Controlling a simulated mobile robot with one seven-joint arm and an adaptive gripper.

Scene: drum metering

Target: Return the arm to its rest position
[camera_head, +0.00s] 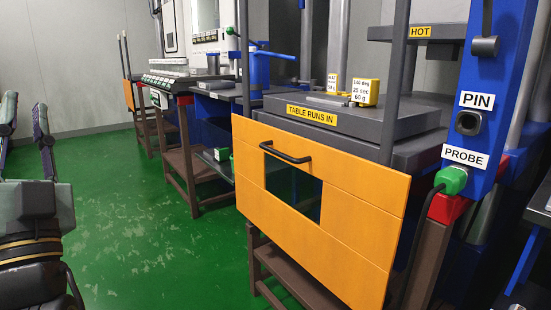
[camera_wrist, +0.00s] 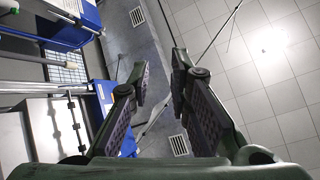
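My gripper (camera_wrist: 159,75) is open and empty in the wrist view, with a clear gap between its two dark, padded fingers. In the head view my gripper (camera_head: 25,112) stands at the left edge, fingers pointing up, partly cut off by the frame. It is apart from the machines, over the green floor. The wrist view looks up past the fingers at pale ceiling tiles (camera_wrist: 265,85) with a bright light. Most of my arm is outside the head view.
An orange guard (camera_head: 335,210) with a black handle fronts the press at the right. A green probe plug (camera_head: 452,180) sits on the blue column (camera_head: 497,85). More machines line the back. The green floor (camera_head: 130,225) between my arm and the guard is clear.

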